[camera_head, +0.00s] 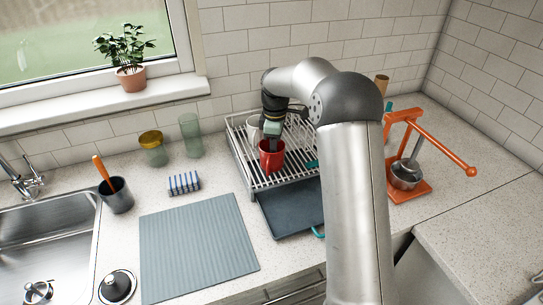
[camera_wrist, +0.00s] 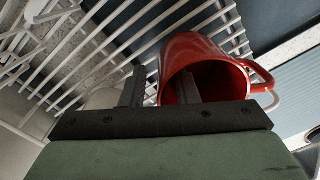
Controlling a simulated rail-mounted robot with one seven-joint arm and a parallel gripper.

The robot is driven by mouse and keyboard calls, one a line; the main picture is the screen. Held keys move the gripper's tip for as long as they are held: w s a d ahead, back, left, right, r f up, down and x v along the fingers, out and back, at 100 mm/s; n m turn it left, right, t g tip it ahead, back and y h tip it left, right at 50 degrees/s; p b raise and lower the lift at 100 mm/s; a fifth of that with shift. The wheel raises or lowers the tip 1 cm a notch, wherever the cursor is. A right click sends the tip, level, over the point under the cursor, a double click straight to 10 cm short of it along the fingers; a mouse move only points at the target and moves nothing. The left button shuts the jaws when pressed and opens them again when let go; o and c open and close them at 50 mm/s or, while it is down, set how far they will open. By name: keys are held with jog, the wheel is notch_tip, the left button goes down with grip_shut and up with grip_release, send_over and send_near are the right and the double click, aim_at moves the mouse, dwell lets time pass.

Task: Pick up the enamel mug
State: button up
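A red mug (camera_head: 271,161), taken to be the enamel mug, stands in the white wire dish rack (camera_head: 241,152). In the wrist view the red mug (camera_wrist: 190,50) shows its dark open mouth, with its handle on the right. My gripper (camera_head: 272,142) is down at the mug's rim. In the wrist view my gripper (camera_wrist: 160,88) has its two fingers apart. One finger overlaps the mug's mouth and seems to reach inside; the other is outside the wall. A gap shows between the outer finger and the wall. Contact at the inner finger is hidden.
A whitish cup (camera_head: 253,131) stands behind the red mug in the rack. A dark tray (camera_head: 290,212) lies in front. An orange press (camera_head: 407,150) stands right of my arm.

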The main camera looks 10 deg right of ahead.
jog(key=shift+f, duration=0.8)
grip_shut()
jog(key=shift+r, duration=0.15)
jog(key=shift+r, duration=0.65)
jog(key=s+a+r+b, duration=0.4)
jog(key=s+a+r, duration=0.5)
jog(key=a+r, duration=0.1)
jog(key=shift+s+a+r, duration=0.15)
jog(key=shift+a+r, duration=0.15)
jog(key=shift+r, duration=0.45)
